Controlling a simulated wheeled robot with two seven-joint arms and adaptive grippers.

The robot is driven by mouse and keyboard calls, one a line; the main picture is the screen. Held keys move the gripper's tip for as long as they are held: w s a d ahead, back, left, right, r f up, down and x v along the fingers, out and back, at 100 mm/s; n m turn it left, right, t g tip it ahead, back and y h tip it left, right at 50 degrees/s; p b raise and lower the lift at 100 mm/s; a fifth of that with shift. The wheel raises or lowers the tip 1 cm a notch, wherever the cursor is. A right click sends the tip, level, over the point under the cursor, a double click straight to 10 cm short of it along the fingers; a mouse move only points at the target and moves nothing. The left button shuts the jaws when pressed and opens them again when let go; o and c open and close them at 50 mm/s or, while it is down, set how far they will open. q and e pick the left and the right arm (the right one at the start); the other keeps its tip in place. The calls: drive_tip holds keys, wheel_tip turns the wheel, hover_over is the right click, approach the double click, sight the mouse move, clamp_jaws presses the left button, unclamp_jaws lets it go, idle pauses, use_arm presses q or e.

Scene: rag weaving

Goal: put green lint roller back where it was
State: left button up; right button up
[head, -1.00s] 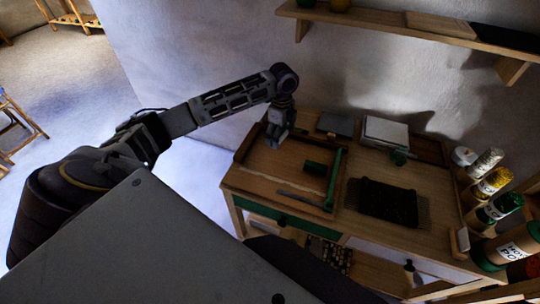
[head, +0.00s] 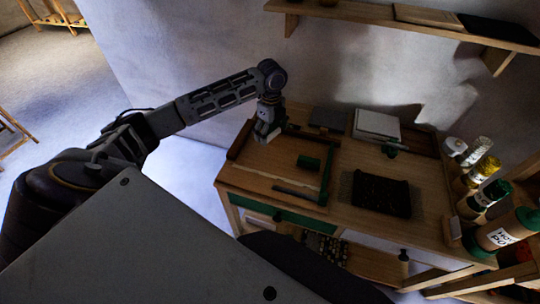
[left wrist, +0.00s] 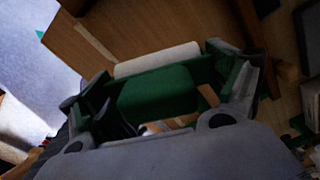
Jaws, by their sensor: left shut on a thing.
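The green lint roller (left wrist: 155,92), a green body with a white roll beside it, sits between the fingers of my left gripper in the left wrist view. My left gripper (head: 266,134) is shut on it and points down over the left part of the wooden worktable (head: 240,178). In the head view the roller is too dark and small to make out in the fingers. My right gripper is not in view.
A dark woven mat (head: 381,193) lies farther right, and grey-white sheets (head: 377,125) lie behind. Several jars and bottles (head: 482,172) line the right side. A wall shelf (head: 400,18) hangs above.

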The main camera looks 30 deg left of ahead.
sight(271, 140)
use_arm(q)
drive_tip(key=shift+f, duration=2.5)
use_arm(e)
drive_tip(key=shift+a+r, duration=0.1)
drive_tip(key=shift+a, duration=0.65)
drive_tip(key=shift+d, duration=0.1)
